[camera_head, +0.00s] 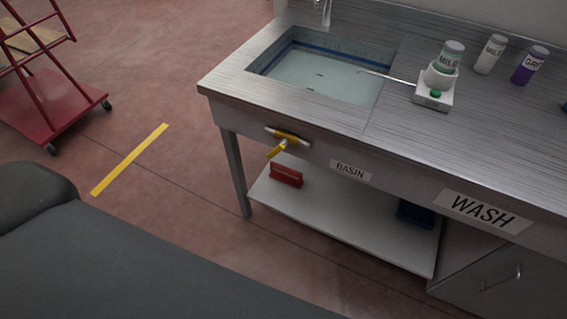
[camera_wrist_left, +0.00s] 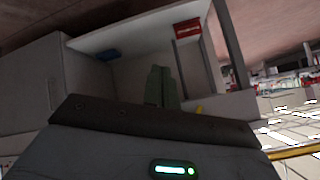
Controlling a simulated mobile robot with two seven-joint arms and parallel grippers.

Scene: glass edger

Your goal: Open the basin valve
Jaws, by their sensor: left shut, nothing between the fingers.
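The basin valve (camera_head: 289,135) is on the front apron of the steel wash bench, under the basin (camera_head: 320,80). Its yellow lever (camera_head: 277,150) slants down and to the left from a yellow body on a short metal pipe. A small yellow patch (camera_wrist_left: 199,109) beside my fingers in the left wrist view may be part of the valve; most of it is hidden. My left gripper (camera_wrist_left: 162,88) is shut and empty in the left wrist view, and does not show in the head view. My right gripper is in neither view. The basin holds pale liquid.
A lower shelf (camera_head: 340,222) carries a red box (camera_head: 286,175) and a dark blue item (camera_head: 415,213). Bottles and a white dispenser (camera_head: 433,98) stand on the benchtop. A red cart (camera_head: 50,100) is at the left. Open floor lies left of the bench.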

